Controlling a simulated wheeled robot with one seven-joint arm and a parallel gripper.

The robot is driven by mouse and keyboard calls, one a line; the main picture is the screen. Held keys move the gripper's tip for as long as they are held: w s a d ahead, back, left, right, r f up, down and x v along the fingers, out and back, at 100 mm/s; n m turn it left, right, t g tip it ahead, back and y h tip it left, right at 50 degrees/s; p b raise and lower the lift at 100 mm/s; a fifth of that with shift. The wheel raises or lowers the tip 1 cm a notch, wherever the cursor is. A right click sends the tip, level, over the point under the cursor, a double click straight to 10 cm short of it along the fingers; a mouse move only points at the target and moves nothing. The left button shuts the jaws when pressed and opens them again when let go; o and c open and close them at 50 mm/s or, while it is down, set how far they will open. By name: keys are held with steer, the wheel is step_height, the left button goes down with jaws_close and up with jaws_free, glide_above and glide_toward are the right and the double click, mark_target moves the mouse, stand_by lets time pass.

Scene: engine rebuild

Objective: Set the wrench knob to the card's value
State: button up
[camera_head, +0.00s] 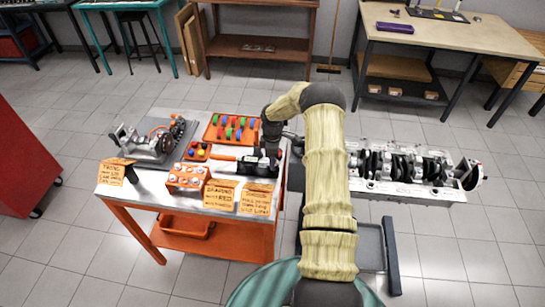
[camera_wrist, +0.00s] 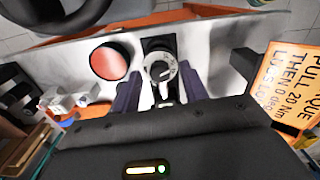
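In the wrist view a small round knob (camera_wrist: 159,70) with a pale, marked ring sits on a black mount on a light surface. My gripper (camera_wrist: 158,82) has its two dark fingers apart, one on each side of the knob, with visible gaps; I see no contact. In the head view my gripper (camera_head: 270,148) is over the right end of the bench, above a black device (camera_head: 260,166), its jaws mostly hidden. An orange card (camera_wrist: 287,85) at the right in the wrist view partly reads "PULL 20 Nm THEN 0 deg"; the card (camera_head: 256,198) also stands at the bench front.
A large red disc (camera_wrist: 109,62) lies left of the knob. The bench (camera_head: 150,190) holds an orange tray of colored pieces (camera_head: 232,130), an orange block (camera_head: 188,178), another card (camera_head: 220,194) and a grey fixture (camera_head: 155,140). An engine block (camera_head: 405,165) stands right of my arm.

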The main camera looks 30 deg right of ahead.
steer(key=shift+r, duration=0.1)
step_height(320, 180, up, 17)
steer(key=b, duration=0.4)
steer(key=shift+r, duration=0.1)
stand_by(0.5)
steer(key=s+a+r+m+t, duration=0.1)
steer(key=s+a+m, duration=0.5)
steer(key=s+a, duration=0.3)
steer(key=s+a+r+m+t, duration=0.1)
steer(key=s+a+m, duration=0.5)
steer(key=s, duration=1.2)
steer(key=a+r, duration=0.1)
steer(key=a, duration=0.1)
steer(key=shift+s+a+r+t, duration=0.2)
steer(key=shift+s+a+t, duration=0.05)
steer(key=shift+a+t, duration=0.1)
